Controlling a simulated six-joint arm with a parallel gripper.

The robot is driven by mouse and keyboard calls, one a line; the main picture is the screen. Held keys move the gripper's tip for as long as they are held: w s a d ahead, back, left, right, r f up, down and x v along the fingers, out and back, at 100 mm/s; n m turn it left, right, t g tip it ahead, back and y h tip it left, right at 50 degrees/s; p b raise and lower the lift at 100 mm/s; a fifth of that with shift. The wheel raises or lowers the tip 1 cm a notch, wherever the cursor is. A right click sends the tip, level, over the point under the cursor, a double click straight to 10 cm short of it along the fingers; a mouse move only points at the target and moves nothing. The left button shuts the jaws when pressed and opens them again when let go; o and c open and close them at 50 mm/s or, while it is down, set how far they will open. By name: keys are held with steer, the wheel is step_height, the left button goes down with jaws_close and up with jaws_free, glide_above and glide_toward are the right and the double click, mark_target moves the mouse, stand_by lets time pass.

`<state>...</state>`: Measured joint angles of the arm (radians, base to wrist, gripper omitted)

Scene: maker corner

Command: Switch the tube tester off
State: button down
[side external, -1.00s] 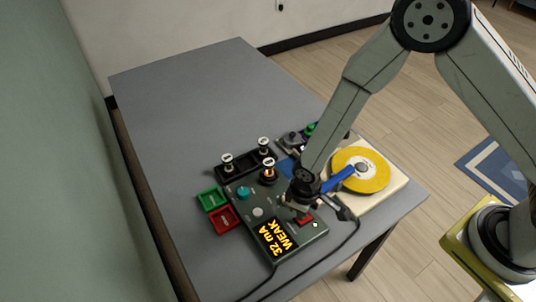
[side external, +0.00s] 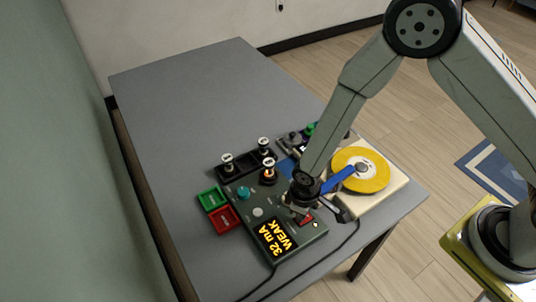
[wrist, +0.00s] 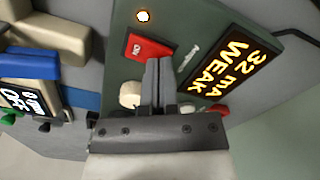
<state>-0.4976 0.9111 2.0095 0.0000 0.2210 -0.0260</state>
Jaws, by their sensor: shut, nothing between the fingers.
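The tube tester (side external: 300,238) is a dark green box with a lit display (side external: 276,237) reading "32 mA WEAK". Its red rocker switch (side external: 306,220) shows at the near right of the panel. In the wrist view the red switch (wrist: 150,47) carries white "ON" lettering, and a small lamp (wrist: 143,16) beside it glows. My gripper (wrist: 160,62) is shut and empty, its fingertips at the switch's near edge; I cannot tell whether they touch. In the side view my gripper (side external: 298,211) is over the panel. A tube (side external: 269,172) with an orange glow stands in the tester.
A black rack (side external: 245,167) holds tubes behind the tester. Green (side external: 205,194) and red (side external: 218,228) trays lie to its left. A cream device with a yellow disc (side external: 365,170) and blue arm stands close on the right. The table's far left is clear.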

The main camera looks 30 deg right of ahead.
steer(key=shift+f, duration=0.25)
steer(key=shift+r, duration=0.1)
stand_by(0.3)
steer(key=shift+r, duration=3.4)
steer(key=s+d+r+m+t, duration=0.1)
steer(key=s+d+r+m, duration=0.1)
steer(key=d+r, duration=0.5)
steer(key=s+d+r+m+t, duration=0.1)
steer(key=s+d+r+m, duration=0.1)
steer(key=d+r+m, duration=0.2)
steer(key=d+r, duration=0.3)
steer(key=d, duration=0.3)
steer(key=shift+s+d+t, duration=0.25)
steer(key=shift+d+t, duration=0.05)
steer(key=shift+d, duration=0.05)
